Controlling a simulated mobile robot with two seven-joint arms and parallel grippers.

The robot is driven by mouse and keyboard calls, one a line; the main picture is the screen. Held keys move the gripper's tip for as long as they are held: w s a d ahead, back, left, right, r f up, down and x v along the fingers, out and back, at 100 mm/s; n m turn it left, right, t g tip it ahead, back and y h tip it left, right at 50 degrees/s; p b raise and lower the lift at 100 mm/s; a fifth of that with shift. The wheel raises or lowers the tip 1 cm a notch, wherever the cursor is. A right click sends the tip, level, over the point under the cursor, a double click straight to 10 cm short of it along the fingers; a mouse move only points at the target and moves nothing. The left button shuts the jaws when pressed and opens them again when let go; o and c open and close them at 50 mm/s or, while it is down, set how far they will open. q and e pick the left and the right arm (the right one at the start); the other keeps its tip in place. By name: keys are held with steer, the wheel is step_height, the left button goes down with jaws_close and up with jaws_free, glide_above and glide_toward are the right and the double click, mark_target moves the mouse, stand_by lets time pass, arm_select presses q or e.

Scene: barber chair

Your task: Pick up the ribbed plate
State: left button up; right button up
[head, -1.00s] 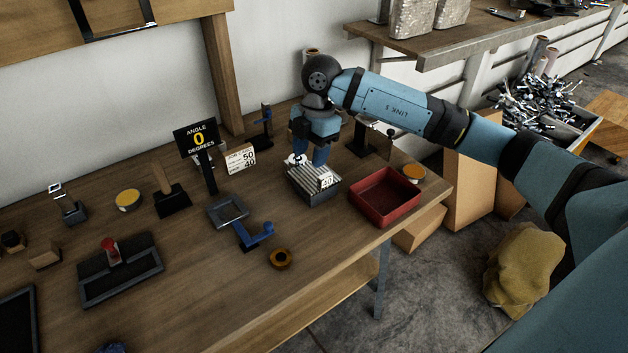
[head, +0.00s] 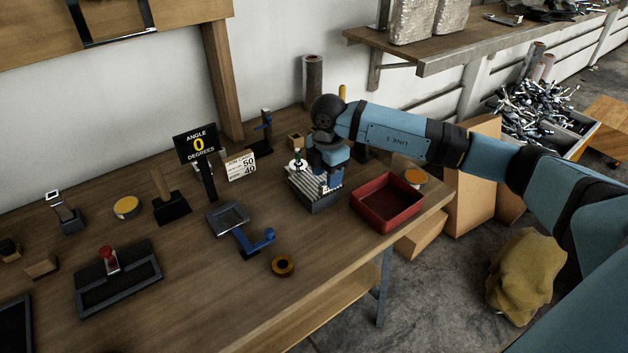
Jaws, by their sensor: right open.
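The ribbed plates, light with dark grooves, stand in a row in a dark grey box (head: 320,203) on the workbench. The ribbed top (head: 302,183) shows at the box's left part. My right gripper (head: 330,180) points down over the right part of the box, at or just above the plates. Its blue body hides part of the plates and most of the fingertips, so I cannot see whether it touches one. It is open. My left gripper is not in view.
A red tray (head: 388,222) stands right of the box near the bench edge. A blue-handled fixture (head: 255,242) and an orange ring (head: 283,265) lie in front. A sign (head: 197,143) and a card (head: 241,166) stand to the left.

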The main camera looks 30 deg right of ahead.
steer(key=f, duration=0.3)
steer(key=shift+w+d+f, duration=0.2)
steer(key=shift+f, duration=0.15)
jaws_close()
steer(key=shift+r, duration=0.1)
step_height(320, 180, up, 20)
steer(key=shift+p, duration=0.45)
